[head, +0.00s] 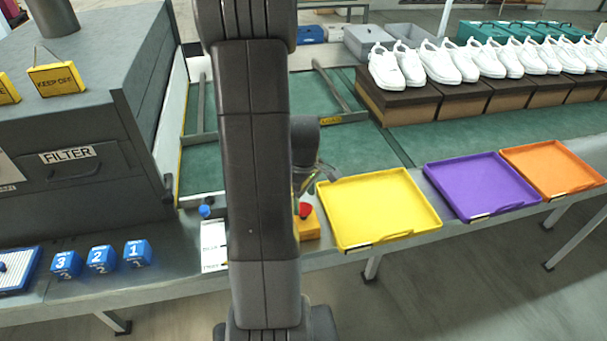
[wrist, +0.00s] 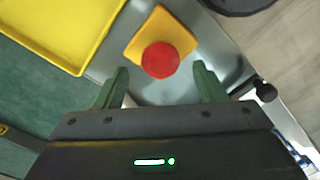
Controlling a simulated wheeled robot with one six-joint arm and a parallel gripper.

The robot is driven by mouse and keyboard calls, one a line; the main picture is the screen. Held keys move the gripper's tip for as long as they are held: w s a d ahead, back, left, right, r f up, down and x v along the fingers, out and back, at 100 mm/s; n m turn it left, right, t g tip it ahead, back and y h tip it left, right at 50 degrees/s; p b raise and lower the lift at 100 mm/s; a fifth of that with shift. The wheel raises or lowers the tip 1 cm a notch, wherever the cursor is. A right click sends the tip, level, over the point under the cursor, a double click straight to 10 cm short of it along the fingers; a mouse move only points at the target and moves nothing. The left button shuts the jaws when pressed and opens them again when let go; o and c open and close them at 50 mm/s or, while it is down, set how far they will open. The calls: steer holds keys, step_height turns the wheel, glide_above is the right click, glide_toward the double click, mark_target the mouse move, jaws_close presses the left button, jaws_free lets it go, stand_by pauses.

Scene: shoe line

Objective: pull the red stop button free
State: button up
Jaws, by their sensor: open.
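The red stop button (wrist: 160,60) sits on a yellow-orange base (wrist: 152,28) on the metal table edge. In the head view the red button (head: 305,210) and its base (head: 308,229) show just right of my arm, which hides part of the base. My gripper (wrist: 161,82) is open, its two green fingers apart on either side and a little short of the button in the wrist view. Nothing is between the fingers at their base. I cannot tell the height gap to the button. In the head view the fingertips are not clearly visible.
A yellow tray (head: 378,208) stands just right of the button, with purple (head: 481,186) and orange (head: 553,170) trays beyond. Left are a blue knob (head: 205,211), a white card (head: 213,246) and numbered blue blocks (head: 100,259). White shoes (head: 440,62) stand on boxes behind.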

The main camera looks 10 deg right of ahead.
mark_target(303, 206)
step_height(303, 206, up, 12)
steer(key=shift+f, duration=0.15)
steer(key=shift+f, duration=0.15)
stand_by(0.4)
step_height(303, 206, down, 15)
steer(key=shift+r, duration=0.15)
stand_by(0.5)
steer(key=shift+r, duration=0.1)
